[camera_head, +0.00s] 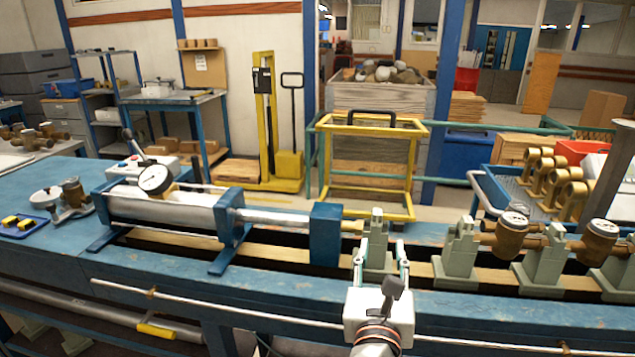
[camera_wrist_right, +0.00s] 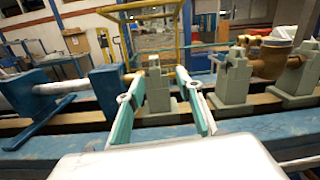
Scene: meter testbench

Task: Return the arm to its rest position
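My right gripper (camera_head: 380,262) reaches in from the bottom of the head view, over the front edge of the blue bench (camera_head: 262,284). Its two fingers are apart. In the right wrist view the open fingers (camera_wrist_right: 160,98) show nothing between their tips except a grey-green support block (camera_wrist_right: 157,95) standing behind them. That block also shows in the head view (camera_head: 377,240). I cannot tell whether the fingers touch it. My left gripper is not in view.
Brass meters (camera_head: 505,235) sit on grey-green supports at right. A blue cart (camera_head: 490,190) with brass parts stands at right.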

